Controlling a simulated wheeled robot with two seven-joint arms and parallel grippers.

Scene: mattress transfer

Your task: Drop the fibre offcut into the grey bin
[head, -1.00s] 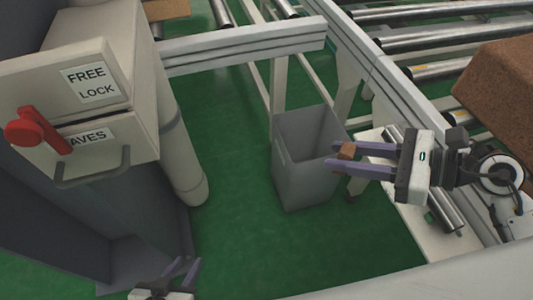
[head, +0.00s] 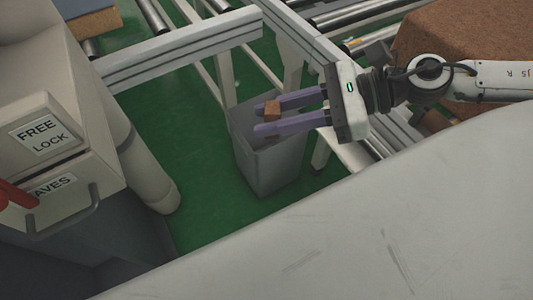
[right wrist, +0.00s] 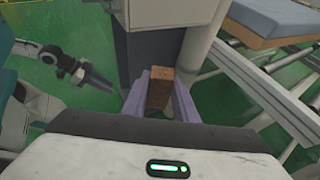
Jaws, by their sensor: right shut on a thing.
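The fibre offcut (head: 272,110) is a small brown block. My right gripper (head: 266,119) is shut on it, between the tips of its purple fingers. The offcut also shows between the fingers in the right wrist view (right wrist: 159,88). In the head view the offcut and fingertips overlap the mouth of the grey bin (head: 268,165), which stands on the green floor. Their height above the rim is hard to tell. My left gripper (right wrist: 97,80) is outside the head view; in the right wrist view it is small at the left, its fingers apart and empty.
A white cabinet with a FREE LOCK label (head: 45,130) stands at the left, beside a pale post (head: 148,175). Conveyor frame rails (head: 180,52) run behind the bin. A brown fibre slab (head: 460,45) lies on the rollers at the right.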

